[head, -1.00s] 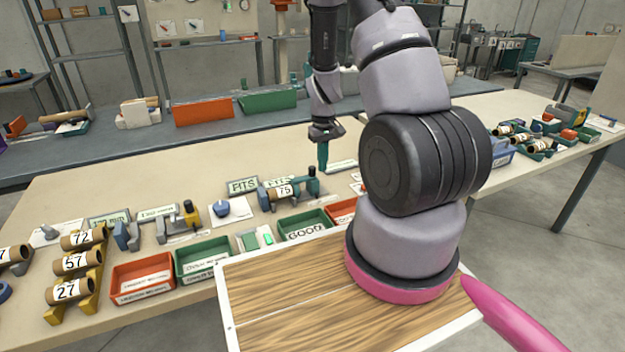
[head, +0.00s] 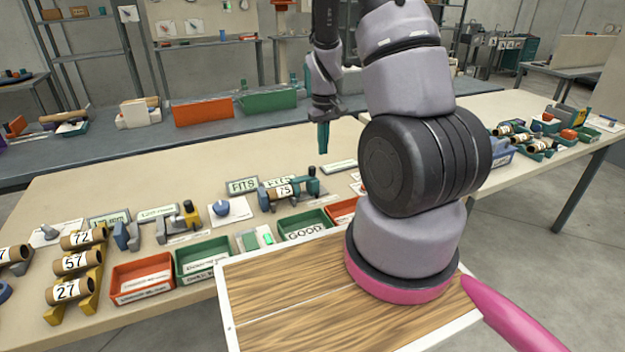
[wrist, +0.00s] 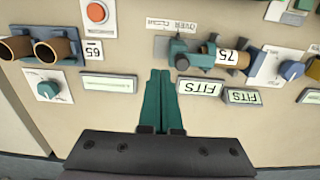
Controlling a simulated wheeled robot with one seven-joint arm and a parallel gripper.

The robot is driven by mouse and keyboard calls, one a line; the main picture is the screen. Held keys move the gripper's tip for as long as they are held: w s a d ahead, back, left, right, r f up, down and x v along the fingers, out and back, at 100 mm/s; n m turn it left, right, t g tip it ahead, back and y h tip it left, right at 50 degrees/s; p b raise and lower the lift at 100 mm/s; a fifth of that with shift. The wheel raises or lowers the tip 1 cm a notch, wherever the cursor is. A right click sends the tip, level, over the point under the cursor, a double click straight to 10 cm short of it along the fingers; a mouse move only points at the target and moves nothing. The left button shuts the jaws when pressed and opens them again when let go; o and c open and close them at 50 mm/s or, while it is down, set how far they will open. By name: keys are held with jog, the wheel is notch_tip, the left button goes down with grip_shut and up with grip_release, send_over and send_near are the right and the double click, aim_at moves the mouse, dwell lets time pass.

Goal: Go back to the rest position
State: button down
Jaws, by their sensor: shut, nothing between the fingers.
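My gripper (head: 323,138) hangs above the beige bench in the head view, its teal fingers pointing down. It is shut, with nothing between the fingers. In the wrist view the two teal fingers (wrist: 158,100) lie side by side over the bench. A cardboard tube marked 75 (head: 284,190) rests in a teal and grey fixture, below and left of my gripper in the head view. It also shows in the wrist view (wrist: 228,57). My gripper is clear of it.
Small FITS displays (head: 242,186) stand near the fixture. A green GOOD bin (head: 305,225) and other bins line the near edge. Tubes marked 72, 57 and 27 sit on a yellow rack (head: 92,285) at left. A wooden board (head: 290,300) lies in front of the bench.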

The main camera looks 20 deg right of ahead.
jog(key=s+a+r+m+t+y, duration=0.1)
jog(key=s+a+r+t, duration=0.15)
jog(key=r, duration=0.75)
jog(key=s+a+r+m+t, duration=0.1)
jog(key=s+a+r, duration=0.15)
jog(key=r, duration=0.85)
jog(key=s+a+r+m+t+y, duration=0.1)
jog(key=s+a+r, duration=0.4)
jog(key=s+r, duration=0.8)
jog(key=s+m+t, duration=0.1)
jog(key=t, duration=0.1)
jog(key=shift+s+a+m+t, duration=0.2)
jog(key=shift+s+m+t, duration=0.1)
jog(key=shift+t, duration=0.05)
